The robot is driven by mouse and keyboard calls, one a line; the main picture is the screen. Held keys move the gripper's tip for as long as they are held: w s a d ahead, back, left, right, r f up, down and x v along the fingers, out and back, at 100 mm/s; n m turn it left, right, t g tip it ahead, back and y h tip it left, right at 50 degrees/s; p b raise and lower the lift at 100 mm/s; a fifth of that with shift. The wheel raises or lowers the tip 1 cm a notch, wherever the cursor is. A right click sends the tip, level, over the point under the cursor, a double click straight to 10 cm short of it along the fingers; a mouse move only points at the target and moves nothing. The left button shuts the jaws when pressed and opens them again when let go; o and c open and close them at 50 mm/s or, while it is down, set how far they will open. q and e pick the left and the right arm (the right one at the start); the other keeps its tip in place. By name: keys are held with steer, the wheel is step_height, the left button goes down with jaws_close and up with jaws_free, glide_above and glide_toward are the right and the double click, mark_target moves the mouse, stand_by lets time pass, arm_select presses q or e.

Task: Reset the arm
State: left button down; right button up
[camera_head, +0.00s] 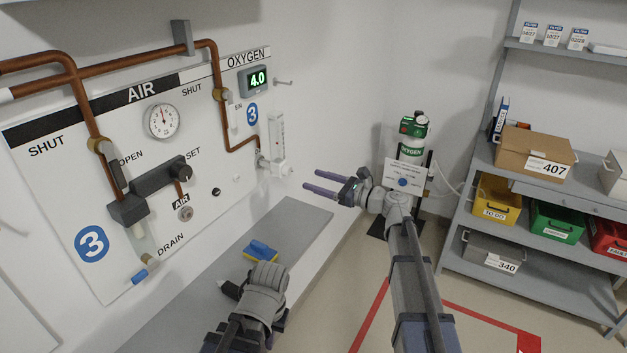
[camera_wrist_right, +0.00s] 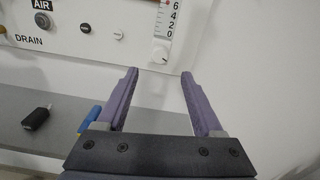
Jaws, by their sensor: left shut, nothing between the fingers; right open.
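My right gripper (camera_head: 314,180) is open and empty, held in the air in front of the right end of the wall panel. Its two purple fingers point left. In the right wrist view the spread fingers (camera_wrist_right: 160,74) have nothing between them, with the flowmeter's white knob (camera_wrist_right: 160,52) behind the gap. My left gripper (camera_head: 262,284) is low at the bottom centre, over or near the grey bench. It is shut and holds nothing; its fingertips are largely hidden behind its own wrist.
The grey bench (camera_head: 300,222) carries a blue and yellow sponge (camera_head: 261,250) and a small black object (camera_wrist_right: 37,118). The wall panel (camera_head: 60,160) has copper pipes and valves. Shelving (camera_head: 470,265) with bins is at right.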

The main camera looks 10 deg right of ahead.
steer(key=s+a+f+n+g+h+p, duration=0.2)
steer(key=s+a+f+n+g+h, duration=0.15)
steer(key=s+a+f+n, duration=0.4)
steer(key=s+a+f+n+g+h+p, duration=0.2)
steer(key=s+a+f+n+g, duration=0.25)
steer(key=s+n, duration=0.5)
steer(key=s+d+f+n+g+h+p, duration=0.1)
steer(key=s+d+n+h, duration=0.3)
steer(key=s, duration=0.4)
steer(key=s+d+f+n+g+h+p, duration=0.1)
steer(key=s+d+f+n+h, duration=0.1)
steer(key=s+d+n+h, duration=0.2)
steer(key=s+n+h, duration=0.2)
steer(key=s, duration=0.1)
steer(key=shift+s+d+f+n+g, duration=0.35)
steer(key=shift+s+n+g, duration=0.05)
